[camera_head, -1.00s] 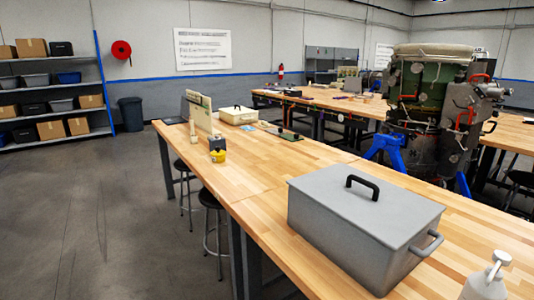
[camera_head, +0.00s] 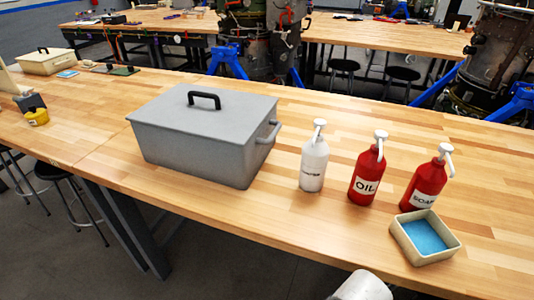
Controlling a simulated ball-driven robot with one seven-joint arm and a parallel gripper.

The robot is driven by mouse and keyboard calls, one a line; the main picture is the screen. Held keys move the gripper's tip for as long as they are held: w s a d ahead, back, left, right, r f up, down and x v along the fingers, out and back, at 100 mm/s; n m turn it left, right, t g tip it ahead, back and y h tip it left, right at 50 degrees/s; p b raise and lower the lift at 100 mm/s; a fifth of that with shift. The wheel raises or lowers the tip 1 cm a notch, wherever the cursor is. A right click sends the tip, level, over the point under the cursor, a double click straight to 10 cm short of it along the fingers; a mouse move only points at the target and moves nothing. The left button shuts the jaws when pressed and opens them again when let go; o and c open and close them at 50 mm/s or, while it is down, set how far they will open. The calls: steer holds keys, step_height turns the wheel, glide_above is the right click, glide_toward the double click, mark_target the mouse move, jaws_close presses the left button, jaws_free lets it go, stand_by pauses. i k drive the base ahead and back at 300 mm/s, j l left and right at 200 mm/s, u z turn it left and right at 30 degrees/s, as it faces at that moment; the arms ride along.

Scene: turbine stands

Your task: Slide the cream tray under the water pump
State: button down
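The cream tray (camera_head: 437,257) is a small square tray with a blue inside. It sits on the wooden table at the lower right, directly in front of the red SOAP pump bottle (camera_head: 425,180). A white pump bottle (camera_head: 314,165) stands upright to the left of the red bottles. Its small dark label is too blurred to read; it may be the water pump. The red OIL pump bottle (camera_head: 366,175) stands between the white and SOAP bottles. My gripper is not in view; only a white rounded part, likely of my arm, shows at the bottom edge.
A large grey lidded box (camera_head: 205,140) stands left of the bottles. The wooden table (camera_head: 270,215) is clear in front of the white and OIL bottles, up to its front edge. Stools (camera_head: 65,205) and another workbench (camera_head: 380,30) are beyond and beside it.

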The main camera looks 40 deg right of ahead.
mark_target(424, 238)
steer(key=k+l+u, duration=0.1)
steer(key=k+l, duration=0.45)
steer(key=k+l+u, duration=0.15)
steer(key=k+l, duration=0.35)
steer(key=k, duration=0.3)
